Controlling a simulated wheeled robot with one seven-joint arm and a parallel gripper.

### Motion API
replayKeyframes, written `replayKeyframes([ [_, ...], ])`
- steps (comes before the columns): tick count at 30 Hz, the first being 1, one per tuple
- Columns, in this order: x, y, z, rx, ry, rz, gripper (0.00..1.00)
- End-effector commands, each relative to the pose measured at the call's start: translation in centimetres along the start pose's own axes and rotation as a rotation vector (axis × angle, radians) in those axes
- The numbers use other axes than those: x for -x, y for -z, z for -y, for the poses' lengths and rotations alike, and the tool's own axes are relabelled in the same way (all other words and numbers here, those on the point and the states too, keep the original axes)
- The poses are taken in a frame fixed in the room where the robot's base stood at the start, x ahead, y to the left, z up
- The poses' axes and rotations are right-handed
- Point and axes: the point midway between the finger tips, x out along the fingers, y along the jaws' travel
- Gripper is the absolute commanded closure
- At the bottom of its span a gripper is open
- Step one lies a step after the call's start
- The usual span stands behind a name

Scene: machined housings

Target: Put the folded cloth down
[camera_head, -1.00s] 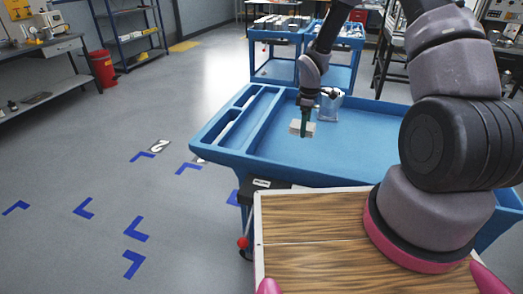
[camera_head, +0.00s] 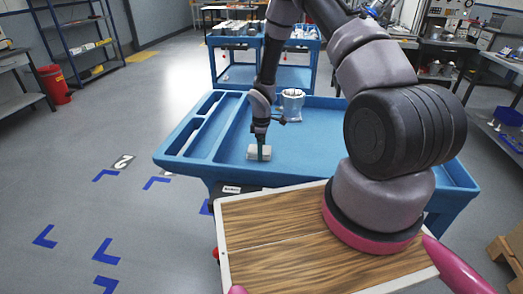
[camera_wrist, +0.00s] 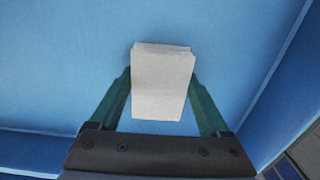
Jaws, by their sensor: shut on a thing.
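The folded cloth (camera_head: 254,154) is a small pale grey-white block low over the blue cart's tray, towards its left part. In the wrist view the cloth (camera_wrist: 162,80) sits between two green fingers. My gripper (camera_wrist: 160,100) is shut on it, one finger along each side; in the head view my gripper (camera_head: 261,152) points straight down at the cloth. I cannot tell whether the cloth touches the tray surface.
The blue cart (camera_head: 330,135) has a raised rim and narrow compartments at its left. A clear container with white contents (camera_head: 292,103) stands behind my gripper. The tray's right part is mostly clear. Another blue cart (camera_head: 233,74) stands behind.

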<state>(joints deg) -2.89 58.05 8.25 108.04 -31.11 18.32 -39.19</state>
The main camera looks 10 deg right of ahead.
Motion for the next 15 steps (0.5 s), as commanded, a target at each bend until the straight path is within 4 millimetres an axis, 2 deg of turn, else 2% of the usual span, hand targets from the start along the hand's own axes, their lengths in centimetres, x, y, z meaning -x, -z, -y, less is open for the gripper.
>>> replayKeyframes([
  [8,-0.15,0.02,-0.03,0.0,-0.001,-0.001,0.81],
  [9,-0.21,0.02,-0.05,0.0,-0.001,-0.001,0.16],
  [10,-0.18,0.02,-0.05,0.0,-0.001,-0.001,0.05],
  [11,-0.17,0.02,-0.05,0.0,-0.001,-0.001,0.0],
  [15,-0.17,0.02,-0.04,0.0,-0.001,-0.001,0.0],
])
